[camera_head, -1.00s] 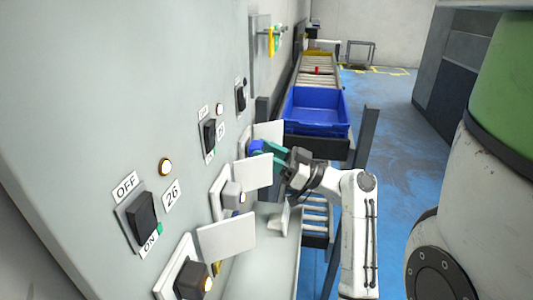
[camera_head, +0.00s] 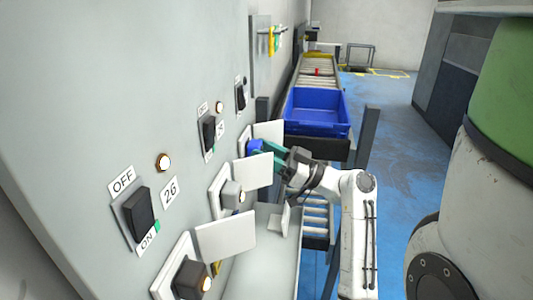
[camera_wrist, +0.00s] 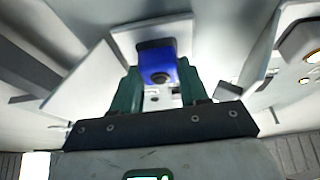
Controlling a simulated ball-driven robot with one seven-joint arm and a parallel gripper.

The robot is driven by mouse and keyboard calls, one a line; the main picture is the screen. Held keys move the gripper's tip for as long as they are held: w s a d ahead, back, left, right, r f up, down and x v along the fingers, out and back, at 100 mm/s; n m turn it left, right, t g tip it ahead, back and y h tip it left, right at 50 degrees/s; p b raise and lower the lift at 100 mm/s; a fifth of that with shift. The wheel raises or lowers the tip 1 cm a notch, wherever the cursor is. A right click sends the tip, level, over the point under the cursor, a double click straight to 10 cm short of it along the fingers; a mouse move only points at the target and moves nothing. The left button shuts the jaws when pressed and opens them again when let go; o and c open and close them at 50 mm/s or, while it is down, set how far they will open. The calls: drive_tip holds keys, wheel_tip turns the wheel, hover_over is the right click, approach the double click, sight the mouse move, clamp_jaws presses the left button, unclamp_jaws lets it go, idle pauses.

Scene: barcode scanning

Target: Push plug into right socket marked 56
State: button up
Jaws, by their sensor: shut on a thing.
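The blue plug (camera_head: 256,146) is between the green fingers of my gripper (camera_head: 272,151), at the farthest socket on the grey panel. In the wrist view the blue plug (camera_wrist: 158,64) sits between both fingers of my gripper (camera_wrist: 160,88), in front of a light socket plate (camera_wrist: 125,40). The farthest socket (camera_head: 243,138) shows only partly behind its raised white cover (camera_head: 268,131). I cannot tell how deep the plug sits in it. The socket's marking is not readable.
A middle socket with a grey plug (camera_head: 232,194) and a near socket with a black plug (camera_head: 190,280) have raised white covers close to my arm. Switches (camera_head: 138,212) line the panel above. A blue crate (camera_head: 318,111) stands on the conveyor behind.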

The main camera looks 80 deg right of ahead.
drive_tip(key=shift+w, duration=0.2)
drive_tip(key=o, duration=1.2)
drive_tip(key=shift+c, duration=0.2)
drive_tip(key=b+v, duration=0.2)
drive_tip(key=v, duration=0.8)
drive_tip(key=shift+s+b, duration=0.35)
drive_tip(key=shift+s, duration=0.05)
drive_tip(key=shift+f, duration=0.1)
